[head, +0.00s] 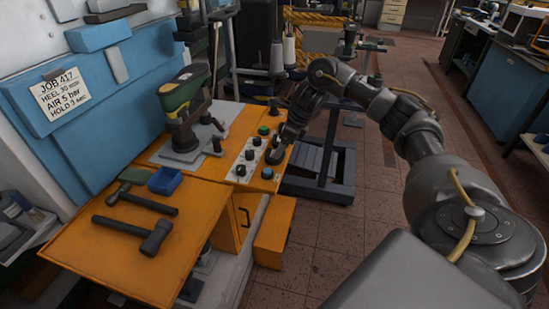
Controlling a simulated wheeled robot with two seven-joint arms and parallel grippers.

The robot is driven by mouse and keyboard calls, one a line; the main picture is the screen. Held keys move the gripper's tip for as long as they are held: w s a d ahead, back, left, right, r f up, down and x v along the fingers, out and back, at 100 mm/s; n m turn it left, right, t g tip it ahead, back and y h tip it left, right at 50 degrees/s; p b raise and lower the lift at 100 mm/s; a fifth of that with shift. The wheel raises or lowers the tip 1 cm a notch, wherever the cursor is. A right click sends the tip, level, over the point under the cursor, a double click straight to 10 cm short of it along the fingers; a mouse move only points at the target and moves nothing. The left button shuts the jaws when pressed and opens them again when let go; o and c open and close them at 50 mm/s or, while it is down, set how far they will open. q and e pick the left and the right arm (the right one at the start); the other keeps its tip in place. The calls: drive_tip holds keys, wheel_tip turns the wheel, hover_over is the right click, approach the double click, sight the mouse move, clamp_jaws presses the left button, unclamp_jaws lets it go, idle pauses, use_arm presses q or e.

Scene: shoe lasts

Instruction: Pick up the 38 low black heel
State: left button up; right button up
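I cannot make out a 38 low black heel for certain. Several small dark pieces (240,170) sit on a pale panel on the orange bench, too small to tell whether they are knobs or heels. My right arm reaches in from the right, and my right gripper (278,150) is at the right end of this panel, close to a dark rounded piece. Its fingers blend with the dark parts there, so I cannot tell whether they are open or holding anything. My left gripper is not in view.
Two hammers (156,239) and a blue tray (164,181) lie on the orange bench (110,262). A green-topped press (184,95) stands behind the panel. A dark metal stand (318,170) is right of the bench. A job card (59,93) hangs on the blue board.

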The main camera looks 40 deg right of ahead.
drive_tip(key=x, duration=0.4)
drive_tip(key=shift+w+p, duration=0.35)
drive_tip(key=shift+p, duration=0.05)
drive_tip(key=shift+a+f, duration=0.1)
drive_tip(key=shift+f, duration=0.25)
drive_tip(key=c, duration=0.7)
drive_tip(key=shift+c, duration=0.2)
drive_tip(key=shift+r, duration=0.1)
